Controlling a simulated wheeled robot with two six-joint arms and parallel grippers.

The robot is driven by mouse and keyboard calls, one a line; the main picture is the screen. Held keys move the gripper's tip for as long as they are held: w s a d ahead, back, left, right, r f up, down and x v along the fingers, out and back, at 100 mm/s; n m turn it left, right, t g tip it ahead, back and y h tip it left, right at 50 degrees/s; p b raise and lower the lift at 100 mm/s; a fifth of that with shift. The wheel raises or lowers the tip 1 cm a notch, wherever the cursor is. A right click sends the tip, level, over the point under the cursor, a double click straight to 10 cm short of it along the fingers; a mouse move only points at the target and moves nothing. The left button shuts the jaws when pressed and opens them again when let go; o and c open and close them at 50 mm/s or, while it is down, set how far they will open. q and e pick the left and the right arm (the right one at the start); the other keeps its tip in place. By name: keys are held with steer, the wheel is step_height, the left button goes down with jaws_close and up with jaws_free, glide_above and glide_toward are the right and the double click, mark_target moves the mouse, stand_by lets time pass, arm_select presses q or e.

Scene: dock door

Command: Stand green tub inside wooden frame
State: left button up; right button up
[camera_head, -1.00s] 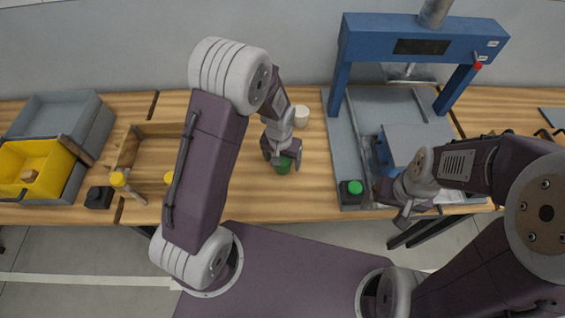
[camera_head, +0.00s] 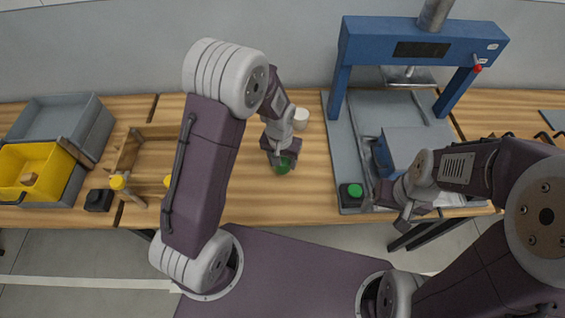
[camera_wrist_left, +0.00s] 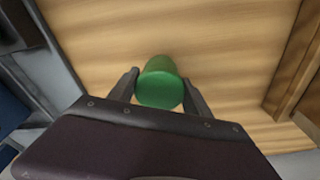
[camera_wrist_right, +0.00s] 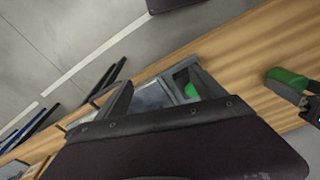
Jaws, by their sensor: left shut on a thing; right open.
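The green tub (camera_head: 283,167) is a small round container over the front middle of the wooden table. My left gripper (camera_head: 282,158) is shut on it; in the left wrist view the tub (camera_wrist_left: 160,85) sits between the two fingers. I cannot tell whether it touches the table. The wooden frame (camera_head: 127,150) lies on the table to the left of the tub, partly hidden behind my left arm; its edge also shows at the right of the left wrist view (camera_wrist_left: 290,80). My right gripper (camera_head: 408,214) is open and empty near the table's front edge, by the press.
A blue press (camera_head: 420,42) with a grey base and a green button (camera_head: 353,190) stands at right. Yellow-topped pegs (camera_head: 118,182) and a black block (camera_head: 99,198) are near the frame. A yellow bin (camera_head: 38,170) is far left.

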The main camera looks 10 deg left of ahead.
arm_select(q)
step_height(320, 180, up, 2)
steer(key=shift+w+r, duration=0.1)
steer(key=s+d+r, duration=0.4)
steer(key=d+r, duration=0.2)
steer(key=d, duration=0.5)
steer(key=shift+r, duration=0.4)
steer(key=shift+s, duration=0.1)
